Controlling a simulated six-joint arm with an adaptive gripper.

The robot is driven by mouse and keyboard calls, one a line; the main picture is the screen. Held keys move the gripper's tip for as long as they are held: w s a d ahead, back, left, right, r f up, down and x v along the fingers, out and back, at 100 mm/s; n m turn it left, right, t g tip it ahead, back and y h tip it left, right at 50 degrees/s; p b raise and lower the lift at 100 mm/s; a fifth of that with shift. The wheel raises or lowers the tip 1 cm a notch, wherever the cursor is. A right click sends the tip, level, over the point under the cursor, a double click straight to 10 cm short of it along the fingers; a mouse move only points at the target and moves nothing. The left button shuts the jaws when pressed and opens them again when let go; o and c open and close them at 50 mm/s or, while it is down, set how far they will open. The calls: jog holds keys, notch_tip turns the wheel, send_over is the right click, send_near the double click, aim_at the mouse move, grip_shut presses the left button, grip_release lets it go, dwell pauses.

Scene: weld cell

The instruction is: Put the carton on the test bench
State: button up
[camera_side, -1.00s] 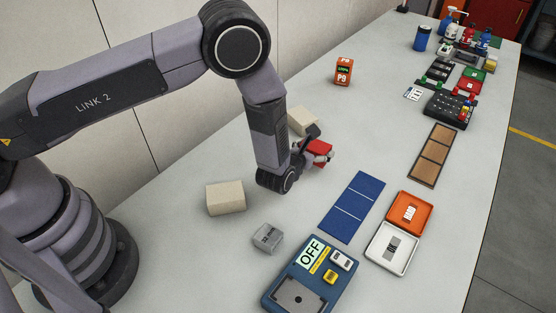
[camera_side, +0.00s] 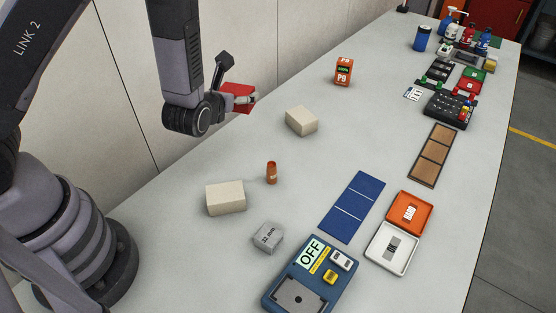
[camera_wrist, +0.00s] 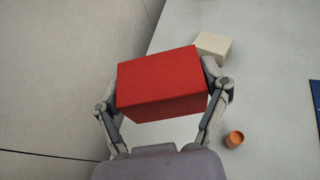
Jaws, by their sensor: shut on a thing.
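A red box-shaped carton (camera_side: 240,96) is held in my gripper (camera_side: 228,92), raised above the far left edge of the table near the wall. In the wrist view the red carton (camera_wrist: 160,82) sits between the two fingers of my gripper (camera_wrist: 163,86), one on each side. Its top and one side show, with no label visible. I cannot tell for sure which thing is the test bench; a blue unit (camera_side: 285,272) with an OFF sign and a grey plate stands at the front of the table.
Cream blocks (camera_side: 225,198) (camera_side: 301,121), a small orange-brown bottle (camera_side: 271,173) and a grey block (camera_side: 268,237) stand near the arm. A blue mat (camera_side: 352,207), an open orange-and-white case (camera_side: 392,247) and a brown tray (camera_side: 433,155) lie right. An orange box (camera_side: 343,72) stands farther back.

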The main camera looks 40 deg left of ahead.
jog(key=w+a+r, duration=0.2)
jog(key=a+r, duration=0.4)
jog(key=r, duration=0.6)
jog(key=s+d+f+m+h, duration=0.1)
jog(key=s+d+f, duration=0.1)
jog(key=d+f, duration=0.6)
jog(key=s+d+f+m+h, duration=0.2)
jog(key=s+d+f, duration=0.1)
jog(key=d+f, duration=0.5)
jog(key=shift+f+t, duration=0.4)
jog(key=shift+f, duration=0.4)
jog(key=shift+w, duration=0.15)
